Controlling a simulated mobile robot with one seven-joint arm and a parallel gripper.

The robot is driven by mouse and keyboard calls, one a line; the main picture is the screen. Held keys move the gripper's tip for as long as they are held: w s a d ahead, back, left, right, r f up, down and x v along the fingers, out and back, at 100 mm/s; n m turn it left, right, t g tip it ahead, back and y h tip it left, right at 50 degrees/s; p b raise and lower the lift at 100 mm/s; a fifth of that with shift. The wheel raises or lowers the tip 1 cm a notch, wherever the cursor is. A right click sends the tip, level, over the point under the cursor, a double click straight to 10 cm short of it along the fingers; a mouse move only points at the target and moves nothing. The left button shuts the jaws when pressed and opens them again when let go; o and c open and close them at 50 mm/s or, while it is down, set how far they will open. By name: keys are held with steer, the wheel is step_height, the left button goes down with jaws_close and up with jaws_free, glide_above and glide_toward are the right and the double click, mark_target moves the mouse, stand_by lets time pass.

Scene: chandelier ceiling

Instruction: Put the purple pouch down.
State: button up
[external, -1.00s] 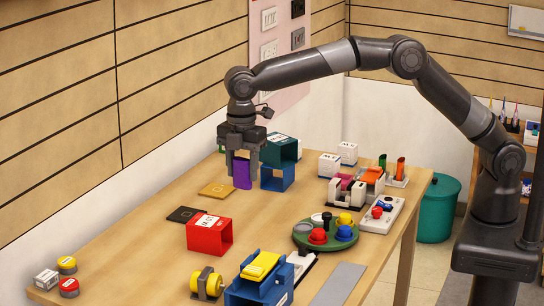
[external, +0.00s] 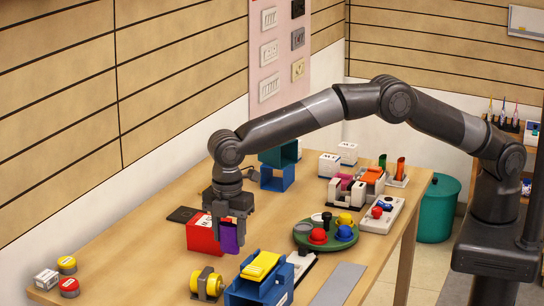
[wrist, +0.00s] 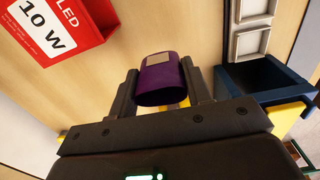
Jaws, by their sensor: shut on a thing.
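The purple pouch (external: 229,236) is held upright between the fingers of my gripper (external: 232,228), just right of the red box (external: 203,236). In the wrist view the pouch (wrist: 162,78) sits between both fingers of my gripper (wrist: 165,92), with a pale label on it. My gripper is shut on it. In the external view the pouch's upper part is hidden by the gripper. I cannot tell whether its lower end touches the table (external: 140,262).
A blue bin (external: 245,292) with a yellow item stands in front, and a yellow spool (external: 207,284) lies left of it. The round green tray (external: 306,245) is to the right. Open tabletop lies left of the spool.

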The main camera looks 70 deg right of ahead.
steer(key=shift+s+a+f, duration=0.1)
steer(key=shift+a+f, duration=0.3)
steer(key=shift+a, duration=0.3)
steer(key=shift+f, duration=2.05)
steer(key=o, duration=1)
steer(key=shift+f, duration=0.15)
step_height(320, 180, up, 12)
steer(key=shift+r, duration=0.2)
